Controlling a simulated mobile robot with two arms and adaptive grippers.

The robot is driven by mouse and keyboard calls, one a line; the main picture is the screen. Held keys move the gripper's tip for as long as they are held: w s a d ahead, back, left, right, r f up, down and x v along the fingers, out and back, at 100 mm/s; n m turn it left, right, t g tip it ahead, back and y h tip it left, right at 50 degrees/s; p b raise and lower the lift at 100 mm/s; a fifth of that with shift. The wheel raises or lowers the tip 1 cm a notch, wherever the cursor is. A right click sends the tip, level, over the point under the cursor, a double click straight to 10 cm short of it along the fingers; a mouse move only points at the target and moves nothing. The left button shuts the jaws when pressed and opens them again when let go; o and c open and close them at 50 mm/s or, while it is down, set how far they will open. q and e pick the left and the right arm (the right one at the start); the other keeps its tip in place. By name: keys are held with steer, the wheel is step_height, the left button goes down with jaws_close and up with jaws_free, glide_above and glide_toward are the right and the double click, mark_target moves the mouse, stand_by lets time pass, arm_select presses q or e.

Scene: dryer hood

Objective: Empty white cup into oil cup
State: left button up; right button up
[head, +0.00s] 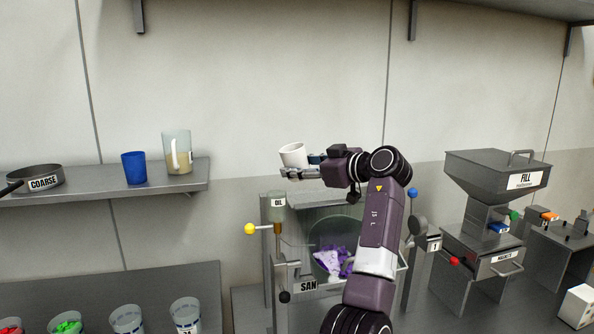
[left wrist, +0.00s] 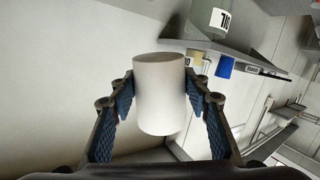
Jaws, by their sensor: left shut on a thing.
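The white cup (head: 293,155) is held in the air by my left gripper (head: 300,172), in front of the back wall and above the dryer hood area. It leans slightly to the left in the head view. In the left wrist view the white cup (left wrist: 160,95) sits between the two blue-padded fingers of my left gripper (left wrist: 160,105), which are shut on it. Its inside is hidden. A small clear cup with a label that seems to read OIL (head: 277,200) is mounted on the hood's left post, below and left of the white cup. My right gripper is out of view.
A shelf (head: 90,190) at left holds a COARSE pan (head: 35,179), a blue cup (head: 134,167) and a clear jug (head: 177,153). The hood (head: 335,225) has a yellow-knobbed lever (head: 250,229). A FILL hopper (head: 497,172) stands at right. Several clear cups stand at lower left.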

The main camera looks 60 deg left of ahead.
arm_select(q)
steer(key=shift+w+d+r+n+t+h, duration=0.1)
steer(key=shift+w+r+n+t+h, duration=0.15)
steer(key=shift+n+t+h, duration=0.35)
steer(key=shift+w+d+r+n+t+h, duration=0.1)
steer(key=shift+w+n+t+h, duration=0.25)
steer(key=shift+n, duration=0.55)
steer(key=shift+w+n+t+h+b, duration=0.1)
steer(key=shift+n+t+h+b, duration=0.5)
steer(key=shift+n+t, duration=0.45)
steer(key=shift+f+n+t+h+b, duration=0.2)
steer(key=shift+n+t+h+b, duration=0.15)
steer(key=shift+n+t, duration=0.25)
steer(key=shift+s+f+n+t+h+b, duration=0.3)
steer(key=shift+s+n+t+h+b, duration=0.1)
steer(key=shift+n+t+b, duration=0.35)
steer(key=shift+s+f+n+t+b, duration=0.2)
steer(key=shift+n+t+b, duration=0.15)
steer(key=shift+n+t, duration=0.25)
steer(key=shift+s+a+r+n+t+h, duration=0.35)
steer(key=shift+s+r+n+t, duration=0.1)
steer(key=shift+r+n+t, duration=0.25)
steer(key=shift+s+r+n+t, duration=0.1)
steer(key=shift+s+n+t, duration=0.1)
steer(key=shift+n+t, duration=0.15)
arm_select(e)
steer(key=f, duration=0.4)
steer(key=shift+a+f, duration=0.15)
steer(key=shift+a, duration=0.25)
